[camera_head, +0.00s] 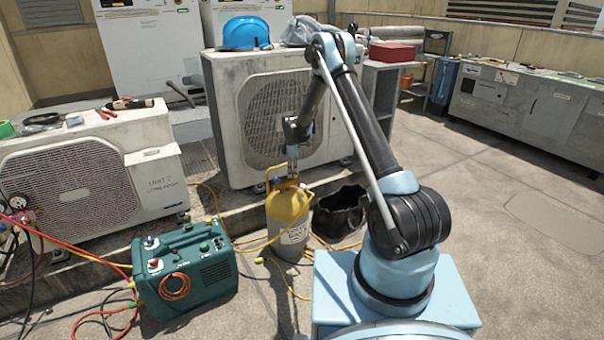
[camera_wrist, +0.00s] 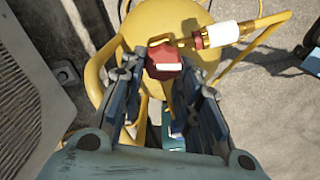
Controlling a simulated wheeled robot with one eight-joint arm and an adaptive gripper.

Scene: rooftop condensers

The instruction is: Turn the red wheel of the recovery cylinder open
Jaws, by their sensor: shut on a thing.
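The recovery cylinder (camera_head: 287,212), with a yellow top and grey body, stands upright on the roof floor. Its yellow dome (camera_wrist: 168,22) and looped yellow collar fill the upper middle of the wrist view. The red wheel (camera_wrist: 164,62) sits at the valve on top, between my fingertips. My gripper (camera_wrist: 163,72) reaches down over the cylinder and is shut on the red wheel, one finger on each side. In the head view my gripper (camera_head: 293,168) is just above the collar, and the wheel cannot be made out there.
A brass and white hose fitting (camera_wrist: 220,35) lies close beside the wheel. A green recovery machine (camera_head: 186,268) with hoses stands left of the cylinder. A black bag (camera_head: 340,211) sits close to its right. A condenser unit (camera_head: 225,120) stands behind. Open floor lies to the right.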

